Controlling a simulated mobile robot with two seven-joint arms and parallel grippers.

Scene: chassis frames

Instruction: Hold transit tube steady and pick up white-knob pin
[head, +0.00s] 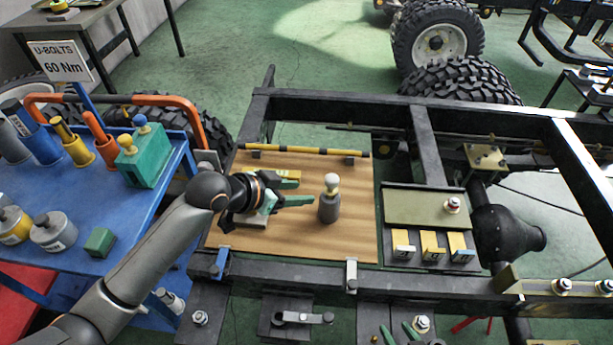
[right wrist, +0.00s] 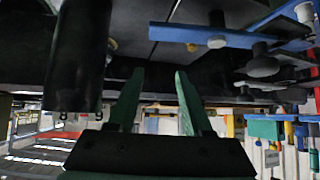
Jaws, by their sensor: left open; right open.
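The transit tube (head: 328,210) is a dark grey cylinder standing upright on the wooden board (head: 350,245). The white-knob pin (head: 331,182) sits in its top, with the pale knob showing above the rim. My left gripper (head: 306,192) is open with green fingers, just left of the tube and pointing at it. Whether a fingertip touches the tube I cannot tell. My right gripper (head: 400,332) shows only green fingertips at the bottom edge of the head view. In the right wrist view the right gripper (right wrist: 156,90) is open, with nothing between its fingers.
A black chassis frame (head: 480,112) surrounds the board. A striped yellow bar (head: 305,150) lies along its back. A tray (head: 420,207) with small blocks is to the right. A blue cart (head: 120,215) with coloured tubes stands left. The board right of the tube is clear.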

